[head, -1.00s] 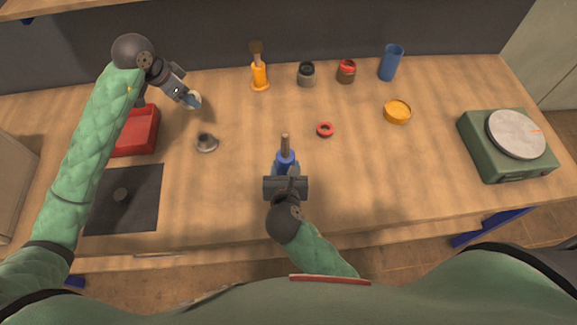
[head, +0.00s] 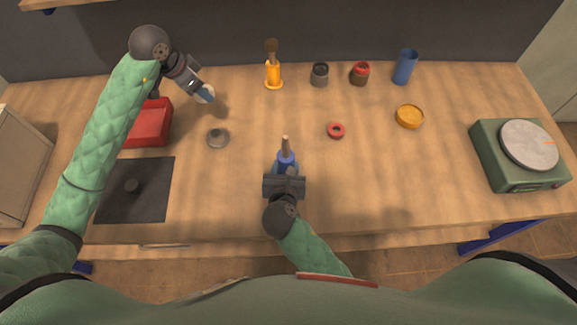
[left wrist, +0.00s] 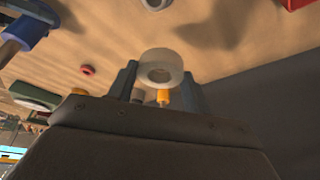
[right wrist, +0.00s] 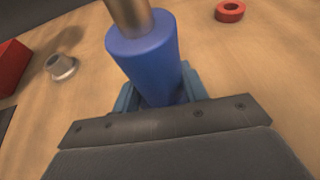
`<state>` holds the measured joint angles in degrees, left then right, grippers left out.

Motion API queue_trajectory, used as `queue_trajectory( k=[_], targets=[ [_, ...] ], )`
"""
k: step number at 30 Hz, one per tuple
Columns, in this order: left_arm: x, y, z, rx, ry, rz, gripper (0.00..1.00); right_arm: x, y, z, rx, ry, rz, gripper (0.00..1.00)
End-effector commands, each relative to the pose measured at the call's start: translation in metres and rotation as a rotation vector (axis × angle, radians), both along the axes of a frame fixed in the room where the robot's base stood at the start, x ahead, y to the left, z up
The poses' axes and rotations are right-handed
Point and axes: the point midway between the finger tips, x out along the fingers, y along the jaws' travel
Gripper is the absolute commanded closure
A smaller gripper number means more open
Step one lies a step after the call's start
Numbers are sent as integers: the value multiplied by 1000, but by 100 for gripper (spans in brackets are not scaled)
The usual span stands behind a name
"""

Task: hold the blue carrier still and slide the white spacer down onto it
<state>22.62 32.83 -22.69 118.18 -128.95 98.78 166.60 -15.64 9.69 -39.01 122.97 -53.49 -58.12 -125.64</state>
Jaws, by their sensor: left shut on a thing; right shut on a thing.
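The white spacer (left wrist: 161,58) is a thick ring. It sits between the fingertips of my left gripper (head: 201,92), which is shut on it above the back left of the table; it also shows in the head view (head: 207,92). The blue carrier (head: 286,163) is a blue cylinder with a brownish metal rod rising from its top. My right gripper (head: 285,176) is shut on its lower part, near the table's front middle; the carrier also shows in the right wrist view (right wrist: 145,58). The spacer is well apart from the carrier, to its back left. The carrier's base is hidden.
A grey flanged part (head: 218,139) and a red ring (head: 336,130) lie either side of the carrier. A red bin (head: 148,122) and dark mat (head: 150,205) are left. An orange brush holder (head: 273,76), jars, blue cup (head: 405,67), yellow dish (head: 409,116) and green scale (head: 500,170) stand behind and right.

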Motion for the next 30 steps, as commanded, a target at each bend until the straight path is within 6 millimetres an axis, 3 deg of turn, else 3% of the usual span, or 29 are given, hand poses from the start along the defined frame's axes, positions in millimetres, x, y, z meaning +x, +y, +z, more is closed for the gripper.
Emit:
queue_trajectory(
  k=[30],
  targets=[
    [0, 0, 3, 0, 0, 0, 72, 10, 17, -16, 0, -2, 0, 99]
  ],
)
